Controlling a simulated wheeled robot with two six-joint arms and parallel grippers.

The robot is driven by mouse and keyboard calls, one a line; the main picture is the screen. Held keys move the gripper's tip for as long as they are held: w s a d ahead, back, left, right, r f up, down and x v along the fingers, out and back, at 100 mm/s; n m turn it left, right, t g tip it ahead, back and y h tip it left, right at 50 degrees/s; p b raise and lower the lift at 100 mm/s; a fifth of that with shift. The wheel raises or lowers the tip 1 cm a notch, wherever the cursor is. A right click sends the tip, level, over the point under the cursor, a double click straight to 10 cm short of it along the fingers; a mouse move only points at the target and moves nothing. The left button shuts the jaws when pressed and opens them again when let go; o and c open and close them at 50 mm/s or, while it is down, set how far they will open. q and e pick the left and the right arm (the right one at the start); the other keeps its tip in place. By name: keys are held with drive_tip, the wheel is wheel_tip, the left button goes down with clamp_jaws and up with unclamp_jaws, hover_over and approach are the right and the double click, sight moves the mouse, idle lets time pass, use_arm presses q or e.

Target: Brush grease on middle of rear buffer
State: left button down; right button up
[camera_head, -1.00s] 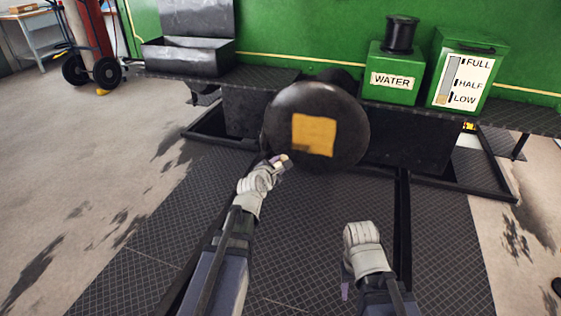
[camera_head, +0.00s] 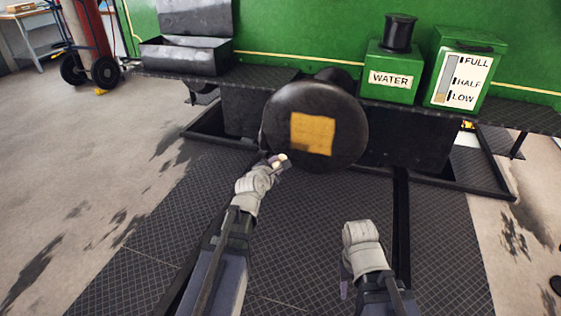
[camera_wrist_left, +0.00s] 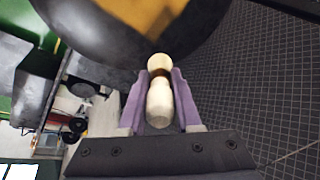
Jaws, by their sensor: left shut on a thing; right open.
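The rear buffer (camera_head: 345,125) is a large dark round disc facing me, with a squarish yellow patch (camera_head: 313,133) on its middle. My left gripper (camera_head: 275,164) is at the buffer's lower left edge, shut on a pale wooden handle, likely the brush's. In the left wrist view the handle (camera_wrist_left: 159,105) lies between the purple fingers, and the buffer (camera_wrist_left: 75,35) fills the top with part of the yellow patch (camera_wrist_left: 145,14). I cannot make out the brush's bristles or whether they touch the buffer. My right gripper (camera_head: 344,285) hangs lower right, open and apart from the buffer.
A green water box (camera_head: 390,75) and a green level-gauge box (camera_head: 461,70) stand on the dark ledge at right. An open grey metal box (camera_head: 186,56) sits on it at left. Black frame bars flank the buffer. Ridged floor plate (camera_head: 300,220) lies below.

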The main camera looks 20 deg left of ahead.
use_arm(q)
drive_tip(key=w, duration=0.7)
drive_tip(key=shift+w+d, duration=0.15)
drive_tip(key=shift+w, duration=0.05)
drive_tip(key=shift+w, duration=0.7)
idle(0.6)
drive_tip(key=d, duration=0.4)
drive_tip(key=shift+s, duration=0.2)
idle(0.4)
drive_tip(key=shift+d, duration=1.9)
drive_tip(key=shift+w, duration=0.1)
